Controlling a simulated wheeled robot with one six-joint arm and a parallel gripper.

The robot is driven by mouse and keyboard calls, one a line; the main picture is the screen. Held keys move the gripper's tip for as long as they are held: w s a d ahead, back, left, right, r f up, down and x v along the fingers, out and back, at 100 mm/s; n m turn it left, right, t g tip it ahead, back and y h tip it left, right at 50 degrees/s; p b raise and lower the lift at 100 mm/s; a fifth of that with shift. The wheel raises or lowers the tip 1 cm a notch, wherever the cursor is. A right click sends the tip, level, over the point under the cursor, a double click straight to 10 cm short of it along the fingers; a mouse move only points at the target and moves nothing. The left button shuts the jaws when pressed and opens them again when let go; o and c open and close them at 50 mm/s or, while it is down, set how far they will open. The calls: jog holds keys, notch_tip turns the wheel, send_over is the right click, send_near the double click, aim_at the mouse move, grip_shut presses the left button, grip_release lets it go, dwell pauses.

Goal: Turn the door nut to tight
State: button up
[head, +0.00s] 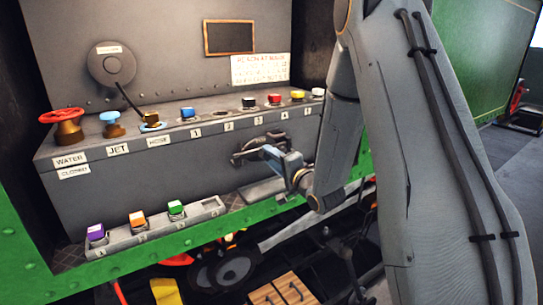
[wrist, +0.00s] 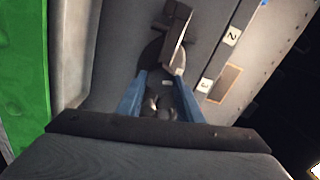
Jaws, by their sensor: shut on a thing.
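The door nut is a dark metal fitting with a bar-like handle (head: 250,149) on the grey front face of the long box, below the labels 2 and 3. In the wrist view its dark bar (wrist: 176,38) sticks up beyond the fingertips. My gripper (head: 275,156) reaches in from the right, its blue fingers at the fitting. In the wrist view my gripper (wrist: 160,85) has one finger on each side of the fitting's lower part and is shut on it. The fingers and the blur hide the exact contact, and I cannot read the nut's setting.
The box top holds a red valve wheel (head: 62,117), a blue jet knob (head: 109,118) and several coloured blocks in numbered spots. A grey rack (head: 150,232) with purple, orange and green blocks lies below left. A green beam (head: 180,243) runs along the front.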

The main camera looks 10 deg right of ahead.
jog(key=shift+m+p, duration=0.35)
jog(key=shift+m, duration=0.75)
jog(key=o, duration=0.8)
jog(key=b+v, duration=0.1)
jog(key=v, duration=0.6)
jog(key=shift+s+d+b, duration=0.1)
jog(key=shift+s+b, duration=0.25)
jog(key=shift+b, duration=0.05)
